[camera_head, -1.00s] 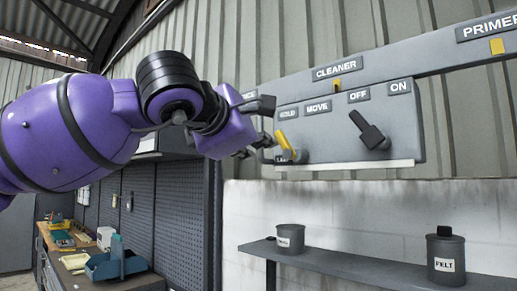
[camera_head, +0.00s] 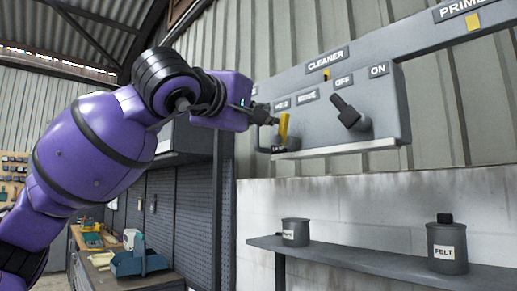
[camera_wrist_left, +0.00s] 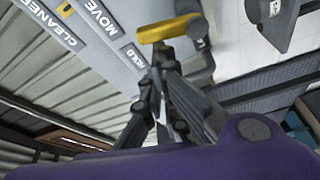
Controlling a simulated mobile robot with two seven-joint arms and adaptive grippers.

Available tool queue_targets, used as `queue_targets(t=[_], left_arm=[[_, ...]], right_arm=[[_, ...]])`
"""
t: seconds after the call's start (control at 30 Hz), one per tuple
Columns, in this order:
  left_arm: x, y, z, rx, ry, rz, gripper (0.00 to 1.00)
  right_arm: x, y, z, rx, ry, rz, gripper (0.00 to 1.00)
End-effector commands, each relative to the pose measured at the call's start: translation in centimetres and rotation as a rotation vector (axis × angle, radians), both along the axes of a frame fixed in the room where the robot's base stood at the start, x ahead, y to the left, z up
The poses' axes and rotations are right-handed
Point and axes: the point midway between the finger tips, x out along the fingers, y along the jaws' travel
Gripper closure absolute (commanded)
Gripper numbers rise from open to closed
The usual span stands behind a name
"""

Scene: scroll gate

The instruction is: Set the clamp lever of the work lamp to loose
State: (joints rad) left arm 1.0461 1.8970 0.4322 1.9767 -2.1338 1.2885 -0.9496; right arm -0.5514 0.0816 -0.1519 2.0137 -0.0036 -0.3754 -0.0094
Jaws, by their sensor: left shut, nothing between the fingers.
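A yellow lever (camera_head: 284,127) sits at the left end of a grey control panel (camera_head: 310,125), below the HOLD and MOVE labels. It stands nearly upright, leaning slightly toward MOVE. The label under it is partly hidden. My left gripper (camera_head: 268,117) is shut and empty, just left of the lever. In the left wrist view the yellow lever (camera_wrist_left: 168,29) lies just beyond the shut fingertips (camera_wrist_left: 160,58); I cannot tell whether they touch. No lamp is recognisable, and my right gripper is out of view.
A black lever (camera_head: 348,111) on the same panel tilts toward OFF. The CLEANER sign (camera_head: 326,59) is above. Below is a shelf (camera_head: 350,254) with a small can (camera_head: 295,232) and a FELT can (camera_head: 446,247). A workbench with a blue bin (camera_head: 138,262) stands lower left.

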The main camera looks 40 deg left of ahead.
Motion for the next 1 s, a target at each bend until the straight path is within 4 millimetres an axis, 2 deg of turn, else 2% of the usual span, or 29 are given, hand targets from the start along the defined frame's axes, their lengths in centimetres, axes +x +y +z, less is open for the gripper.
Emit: queue_targets(t=[0.1,0.5,1.0], left_arm=[[0.2,-0.6,-0.3,0.102,-0.003,0.000,1.00],[0.0,-1.9,0.4,0.338,-0.024,0.000,1.00],[-0.2,-2.3,0.7,0.401,-0.031,0.001,1.00]], right_arm=[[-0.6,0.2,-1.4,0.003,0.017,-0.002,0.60],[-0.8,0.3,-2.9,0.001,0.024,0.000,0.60],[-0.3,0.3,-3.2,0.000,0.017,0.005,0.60]])
